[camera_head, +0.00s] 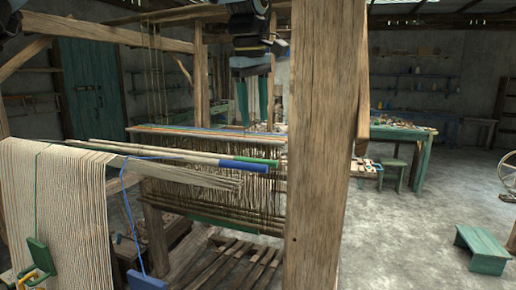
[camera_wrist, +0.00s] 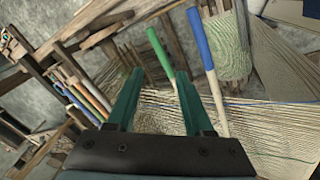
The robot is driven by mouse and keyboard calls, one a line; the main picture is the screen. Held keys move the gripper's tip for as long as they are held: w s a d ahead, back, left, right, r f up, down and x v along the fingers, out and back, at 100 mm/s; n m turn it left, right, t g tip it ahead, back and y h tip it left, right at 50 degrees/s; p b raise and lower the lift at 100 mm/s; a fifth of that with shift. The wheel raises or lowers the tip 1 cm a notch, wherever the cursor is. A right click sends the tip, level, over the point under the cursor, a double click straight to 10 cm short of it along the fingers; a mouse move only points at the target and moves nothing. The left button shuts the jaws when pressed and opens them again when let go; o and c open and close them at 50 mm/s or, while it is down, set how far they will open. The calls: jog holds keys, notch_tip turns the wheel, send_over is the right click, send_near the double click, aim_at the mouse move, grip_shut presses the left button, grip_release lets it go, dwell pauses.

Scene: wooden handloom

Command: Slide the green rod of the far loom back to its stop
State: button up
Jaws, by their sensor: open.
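The green rod (camera_head: 263,162) has a pale shaft running left across the loom and a green right end. Just in front of it lies a similar rod with a blue end (camera_head: 243,165). In the wrist view the green end (camera_wrist: 158,50) shows beyond and between my fingertips, and the blue end (camera_wrist: 199,38) is to its right. My gripper (camera_head: 255,120) points down above the rod ends, apart from them, with its two teal fingers open and empty. It also shows in the wrist view (camera_wrist: 158,78). The rod's stop cannot be made out.
A thick wooden post (camera_head: 324,150) stands close in front, just right of the rod ends. Pale warp threads (camera_head: 60,220) hang at the left. A green bench (camera_head: 400,132) stands at the back right, and a green stool (camera_head: 483,245) stands on open floor.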

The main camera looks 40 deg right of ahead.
aim_at(258, 160)
jog(key=f+n+p, duration=0.1)
jog(key=f+n, duration=0.1)
jog(key=f, duration=0.1)
jog(key=d+f+n+p, duration=0.1)
jog(key=f+n, duration=0.1)
jog(key=f, duration=0.2)
jog(key=w+f+n+p, duration=0.1)
jog(key=f+n+p, duration=0.1)
jog(key=f, duration=0.1)
jog(key=shift+d+f, duration=0.3)
jog(key=shift+d, duration=0.1)
grip_shut()
dwell(1.4)
